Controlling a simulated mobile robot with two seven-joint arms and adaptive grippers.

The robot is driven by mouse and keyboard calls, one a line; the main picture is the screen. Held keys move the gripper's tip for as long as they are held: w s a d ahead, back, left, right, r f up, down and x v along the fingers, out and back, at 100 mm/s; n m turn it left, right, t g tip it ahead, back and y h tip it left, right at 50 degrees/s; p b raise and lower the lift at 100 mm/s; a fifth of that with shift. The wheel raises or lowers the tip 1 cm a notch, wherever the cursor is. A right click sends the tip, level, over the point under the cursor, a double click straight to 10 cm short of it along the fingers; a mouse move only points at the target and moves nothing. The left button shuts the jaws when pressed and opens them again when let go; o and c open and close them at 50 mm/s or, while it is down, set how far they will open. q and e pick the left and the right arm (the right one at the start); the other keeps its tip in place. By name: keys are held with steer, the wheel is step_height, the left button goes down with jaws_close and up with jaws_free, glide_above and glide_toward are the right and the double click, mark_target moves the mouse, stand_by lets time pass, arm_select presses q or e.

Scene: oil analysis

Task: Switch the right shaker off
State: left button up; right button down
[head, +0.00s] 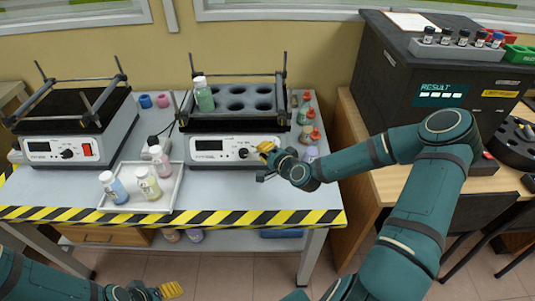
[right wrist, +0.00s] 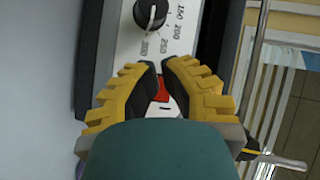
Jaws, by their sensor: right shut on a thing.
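The right shaker (head: 222,125) stands at the back of the table, with a dark display (head: 209,145) and a black knob (head: 243,153) on its front. My right gripper (head: 266,150) is at the right end of that front panel and covers its switch in the head view. In the right wrist view, the red switch (right wrist: 163,90) shows between the yellow fingers of my right gripper (right wrist: 158,68), partly hidden. The fingers are shut on it, just below the numbered knob (right wrist: 150,13). My left gripper (head: 160,292) is low at the bottom edge, away from the table; its opening is unclear.
A green-filled bottle (head: 204,95) stands in the right shaker's rack. The left shaker (head: 75,130) has a red switch (head: 87,149). A white tray (head: 160,198) with bottles lies in front, between the shakers. Small bottles (head: 306,133) line the right shaker's right side.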

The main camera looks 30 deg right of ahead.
steer(key=shift+s+a+r, duration=0.1)
steer(key=shift+s+a+r+p, duration=0.25)
steer(key=shift+s+r+p, duration=0.1)
steer(key=shift+s+p, duration=0.1)
stand_by(0.4)
steer(key=s+a+r+p, duration=0.2)
steer(key=s, duration=0.1)
steer(key=shift+s+r+p, duration=0.25)
steer(key=shift+r+p, duration=0.1)
steer(key=shift+r, duration=0.05)
stand_by(0.5)
